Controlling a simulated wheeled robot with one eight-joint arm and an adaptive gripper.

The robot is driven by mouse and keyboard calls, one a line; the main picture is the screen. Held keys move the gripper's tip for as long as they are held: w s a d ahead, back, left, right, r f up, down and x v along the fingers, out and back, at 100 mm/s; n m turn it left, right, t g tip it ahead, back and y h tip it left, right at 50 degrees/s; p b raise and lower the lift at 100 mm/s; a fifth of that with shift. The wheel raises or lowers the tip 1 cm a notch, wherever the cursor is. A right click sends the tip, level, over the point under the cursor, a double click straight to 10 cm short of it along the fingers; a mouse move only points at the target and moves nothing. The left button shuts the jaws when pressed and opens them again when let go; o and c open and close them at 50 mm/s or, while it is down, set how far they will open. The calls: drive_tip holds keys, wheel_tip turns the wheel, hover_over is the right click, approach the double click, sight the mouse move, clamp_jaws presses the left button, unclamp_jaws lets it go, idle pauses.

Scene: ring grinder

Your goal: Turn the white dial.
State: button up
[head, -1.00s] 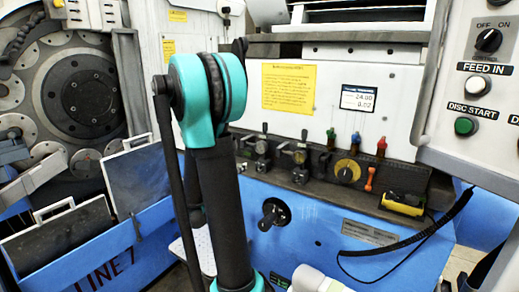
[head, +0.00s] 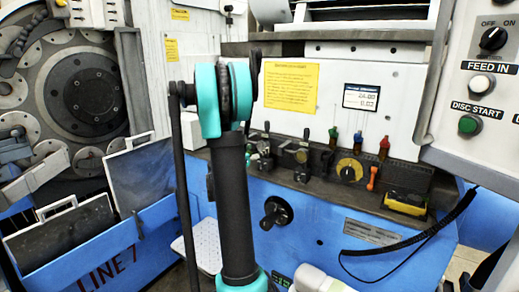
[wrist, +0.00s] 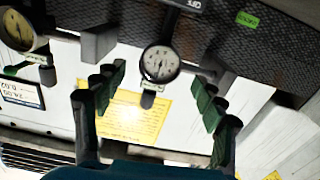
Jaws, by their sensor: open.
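The white dial (wrist: 160,65) is in the wrist view, round with dark markings and a dark rim, on the dark textured panel. My gripper (wrist: 158,95) is open, with a green-padded finger on each side of the dial's place in the picture. The fingers appear apart from the dial, and nothing is between them that they hold. In the head view my arm covers part of the panel and hides my gripper, and I cannot clearly pick out the white dial there.
A yellow dial (head: 349,170) is right of the levers (head: 290,152). A yellow label (head: 291,87) and small display (head: 361,97) are above. A control box (head: 480,90) juts out at the right. A blue bin (head: 115,255) with dark plates stands at the left.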

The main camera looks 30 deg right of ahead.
sight(262, 146)
drive_tip(key=shift+x, duration=1.3)
drive_tip(key=shift+c, duration=0.2)
drive_tip(key=c, duration=1.1)
